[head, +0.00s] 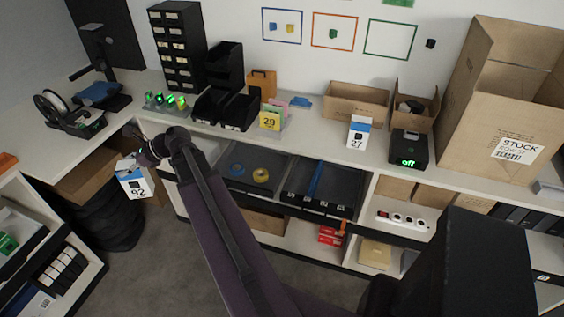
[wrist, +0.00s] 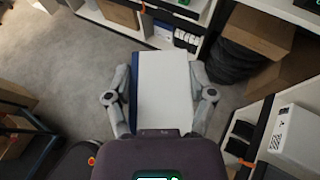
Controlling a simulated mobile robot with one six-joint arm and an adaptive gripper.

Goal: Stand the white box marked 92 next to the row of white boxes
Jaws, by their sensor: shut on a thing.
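The white box marked 92 (head: 137,187) hangs at the left in the head view, with a blue top part and its number facing the camera. It is off any surface, above the floor beside the counter. My gripper (head: 127,164) is shut on it. In the wrist view the box's white face (wrist: 165,88) lies between the two fingers of my gripper (wrist: 163,98). Several white boxes in a row (head: 62,272) stand on the low left shelf in the head view; their markings are too small to read. Another white box, marked 27 (head: 359,133), stands apart on the counter.
The counter (head: 315,135) carries black drawers (head: 178,45), a yellow 29 card (head: 270,118), cartons (head: 357,103) and a black device reading off (head: 408,149). Black round stacked things (head: 108,225) stand under the counter's left corner. Grey floor (head: 150,275) is clear between the left shelf and counter.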

